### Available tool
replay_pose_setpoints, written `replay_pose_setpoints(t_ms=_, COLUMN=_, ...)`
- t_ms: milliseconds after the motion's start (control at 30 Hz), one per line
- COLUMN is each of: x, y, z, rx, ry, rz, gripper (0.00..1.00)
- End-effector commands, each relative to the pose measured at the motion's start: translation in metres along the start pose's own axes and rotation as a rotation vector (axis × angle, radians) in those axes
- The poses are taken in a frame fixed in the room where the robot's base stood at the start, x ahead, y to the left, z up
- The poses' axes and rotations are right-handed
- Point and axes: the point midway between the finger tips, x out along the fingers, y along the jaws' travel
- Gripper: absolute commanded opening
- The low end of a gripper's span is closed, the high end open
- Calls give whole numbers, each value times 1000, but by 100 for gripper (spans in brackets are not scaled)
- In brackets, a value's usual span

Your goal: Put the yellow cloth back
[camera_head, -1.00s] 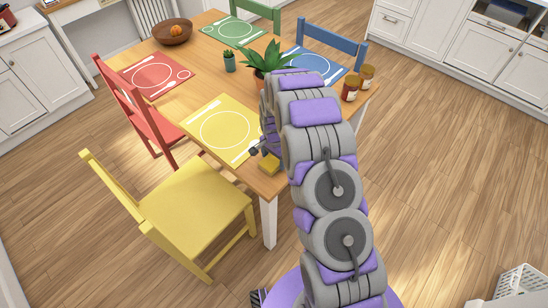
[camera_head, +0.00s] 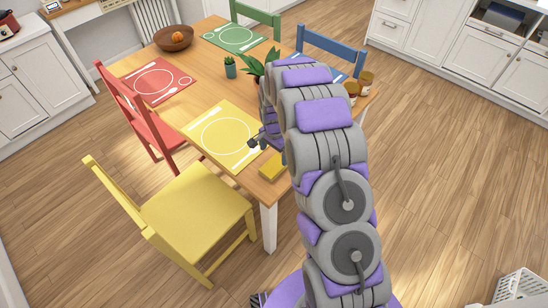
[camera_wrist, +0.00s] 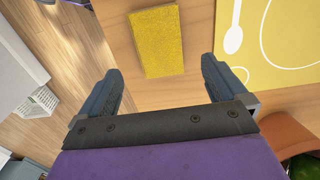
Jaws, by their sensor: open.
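The yellow cloth (camera_head: 271,168) is a small folded block lying on the wooden table, near its front corner and beside the yellow placemat (camera_head: 228,135). In the wrist view the cloth (camera_wrist: 157,41) lies flat on the bare wood, beyond my fingertips and between their lines. My gripper (camera_wrist: 160,80) is open and empty, apart from the cloth. In the head view my gripper (camera_head: 256,143) shows in part above the table near the placemat's right edge; my arm hides the rest.
A potted plant (camera_head: 254,66) and jars (camera_head: 366,78) stand on the table near my arm. A yellow chair (camera_head: 197,207) and a red chair (camera_head: 148,127) stand at the left. A white basket (camera_head: 519,287) is on the floor at lower right. Floor at right is clear.

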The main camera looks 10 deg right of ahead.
Motion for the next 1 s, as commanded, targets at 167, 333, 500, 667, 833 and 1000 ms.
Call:
replay_pose_setpoints(t_ms=167, x=-34, y=-1, z=0, rx=1, ry=1, rz=-2, gripper=99)
replay_pose_setpoints(t_ms=333, x=-42, y=0, z=0, rx=1, ry=0, rz=-1, gripper=99)
replay_pose_setpoints(t_ms=500, x=-55, y=6, z=4, rx=-24, ry=-2, rz=1, gripper=99)
replay_pose_setpoints(t_ms=667, x=-99, y=29, z=22, rx=-111, ry=-10, rz=9, gripper=99)
replay_pose_setpoints(t_ms=833, x=-150, y=66, z=49, rx=-236, ry=-25, rz=23, gripper=99)
replay_pose_setpoints(t_ms=1000, x=-192, y=108, z=79, rx=-360, ry=-43, rz=37, gripper=99)
